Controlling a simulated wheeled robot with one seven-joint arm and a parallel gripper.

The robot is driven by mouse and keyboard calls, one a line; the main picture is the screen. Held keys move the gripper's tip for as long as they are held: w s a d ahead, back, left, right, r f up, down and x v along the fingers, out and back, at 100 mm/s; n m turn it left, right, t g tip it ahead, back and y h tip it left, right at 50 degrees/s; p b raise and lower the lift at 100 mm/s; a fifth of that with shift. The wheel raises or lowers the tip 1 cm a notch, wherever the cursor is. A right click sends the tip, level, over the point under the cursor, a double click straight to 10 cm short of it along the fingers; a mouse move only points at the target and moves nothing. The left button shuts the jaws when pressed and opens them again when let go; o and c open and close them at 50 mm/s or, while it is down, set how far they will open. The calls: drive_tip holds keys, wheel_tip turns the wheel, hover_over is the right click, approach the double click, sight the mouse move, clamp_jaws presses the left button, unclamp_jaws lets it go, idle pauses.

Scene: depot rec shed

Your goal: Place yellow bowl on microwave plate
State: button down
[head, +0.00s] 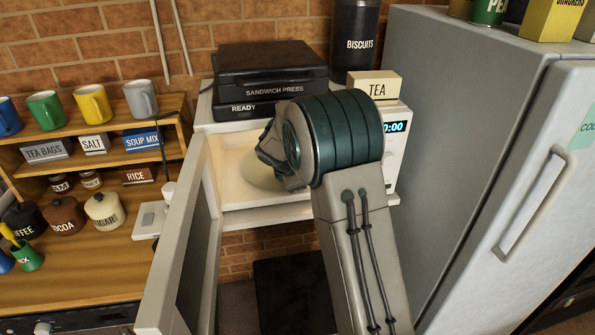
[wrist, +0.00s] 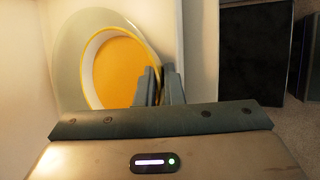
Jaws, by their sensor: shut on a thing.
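The yellow bowl (wrist: 118,72) shows in the wrist view, with an orange-yellow inside and a paler rim. The pale round microwave plate (wrist: 68,42) shows around and behind it; I cannot tell whether the bowl touches the plate. My gripper (wrist: 161,72) is shut on the bowl's right rim, one finger on each side of it. In the head view my arm reaches into the open microwave (head: 232,165), and the wrist hides the bowl and my fingers. A pale edge of the plate (head: 258,172) shows beside the wrist.
The open microwave door (head: 186,245) stands out toward me, left of my arm. A sandwich press (head: 270,75) and a TEA box (head: 374,84) sit on top of the microwave. A fridge (head: 470,120) stands close on the right. Shelves with mugs (head: 92,104) are at left.

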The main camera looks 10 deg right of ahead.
drive_tip(key=w+p, duration=0.1)
drive_tip(key=w, duration=0.3)
drive_tip(key=shift+r, duration=0.1)
drive_tip(key=shift+s+p, duration=0.1)
drive_tip(key=shift+p, duration=0.25)
drive_tip(key=c, duration=1.6)
unclamp_jaws()
drive_tip(key=shift+f, duration=0.2)
drive_tip(key=shift+o, duration=0.2)
